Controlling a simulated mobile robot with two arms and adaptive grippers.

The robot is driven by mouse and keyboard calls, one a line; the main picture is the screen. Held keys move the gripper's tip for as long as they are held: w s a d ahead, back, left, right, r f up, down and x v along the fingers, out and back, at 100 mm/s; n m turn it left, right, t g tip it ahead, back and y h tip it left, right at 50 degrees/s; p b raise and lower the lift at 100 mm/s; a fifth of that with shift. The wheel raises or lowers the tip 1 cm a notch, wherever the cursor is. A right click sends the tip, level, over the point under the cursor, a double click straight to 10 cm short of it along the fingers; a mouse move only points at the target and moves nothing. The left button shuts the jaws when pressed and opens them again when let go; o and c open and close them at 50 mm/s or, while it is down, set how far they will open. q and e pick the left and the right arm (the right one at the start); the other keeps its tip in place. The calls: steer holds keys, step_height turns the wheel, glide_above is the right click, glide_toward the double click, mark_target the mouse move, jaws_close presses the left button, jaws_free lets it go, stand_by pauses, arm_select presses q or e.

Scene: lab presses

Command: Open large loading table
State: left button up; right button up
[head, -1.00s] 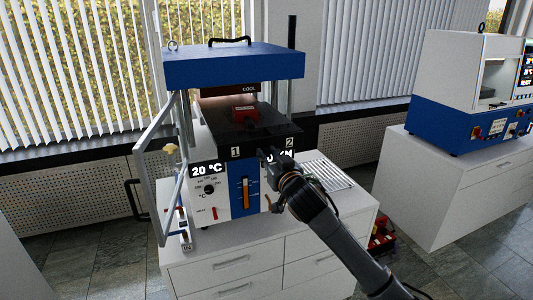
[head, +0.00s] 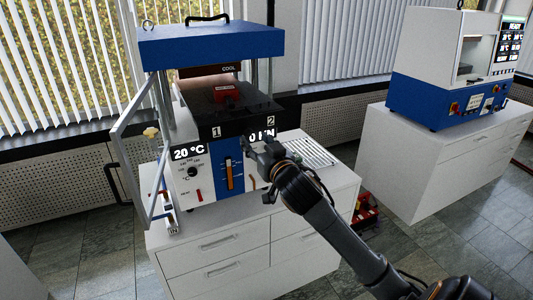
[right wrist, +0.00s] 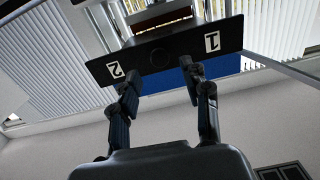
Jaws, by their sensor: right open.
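The press has a blue top (head: 210,44) and a white and blue front. Its black loading table (head: 240,108) carries the labels 1 and 2 on its front edge, with a red block (head: 227,92) on top. My right gripper (head: 248,146) is open and empty, just below and in front of that edge, beside the 0 kN display. In the right wrist view, the two fingers (right wrist: 158,80) stand apart. The black front edge (right wrist: 165,55) lies just beyond the tips, and contact cannot be told. My left gripper is out of view.
A grey frame guard (head: 140,145) stands swung out at the press's left. The press stands on a white drawer cabinet (head: 245,250), with a slatted rack (head: 305,150) at right. A second blue and white machine (head: 440,95) stands on another cabinet at right.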

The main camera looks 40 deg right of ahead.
steer(key=v, duration=0.7)
steer(key=shift+s, duration=0.2)
step_height(320, 180, down, 35)
steer(key=d+n+g+y+b, duration=0.1)
steer(key=d+g+b, duration=0.15)
steer(key=g, duration=0.35)
steer(key=s+a+f+g+y+b, duration=0.15)
steer(key=s+f, duration=0.25)
steer(key=f, duration=0.4)
steer(key=s+a+f+n+g, duration=0.1)
steer(key=s+a+f, duration=0.15)
steer(key=f, duration=0.45)
steer(key=s+a+f+g, duration=0.15)
steer(key=s+f, duration=0.25)
steer(key=f, duration=0.4)
steer(key=s+a+f+n+g+b, duration=0.1)
steer(key=s+a+f+g, duration=0.1)
steer(key=s+a+f, duration=0.2)
steer(key=s+a+f+n+g+y+b, duration=0.1)
steer(key=s+a+f, duration=0.3)
steer(key=s+f, duration=0.6)
steer(key=s+a+f+n+g+y, duration=0.1)
steer(key=s+a+f+g, duration=0.2)
steer(key=s, duration=1.6)
step_height(320, 180, down, 5)
steer(key=shift+s+a+r+b, duration=0.1)
steer(key=shift+s+a+b, duration=0.05)
steer(key=shift+a+b, duration=0.35)
